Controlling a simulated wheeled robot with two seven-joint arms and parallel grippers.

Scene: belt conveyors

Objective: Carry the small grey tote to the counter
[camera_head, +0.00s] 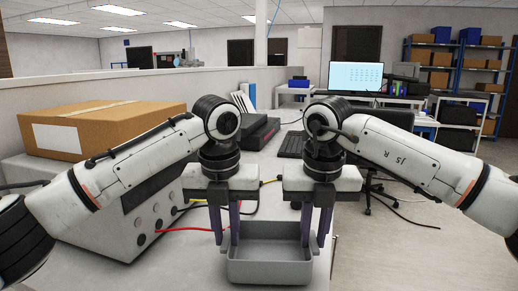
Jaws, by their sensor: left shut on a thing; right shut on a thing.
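The small grey tote (269,271) is at the bottom centre, upright, and its visible inside is empty. My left gripper (227,238) is shut on the tote's left wall, with its fingers pointing down. My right gripper (312,238) is shut on the tote's right wall in the same way. The light counter top (262,172) stretches away behind the tote. I cannot tell whether the tote's base rests on anything, as its underside is out of sight.
A cardboard box (100,127) sits on a grey control box (148,222) at left, with red and yellow cables near the tote. A dark device (262,133), a keyboard (292,144) and a monitor (356,77) stand farther back. Open floor (400,245) shows at right.

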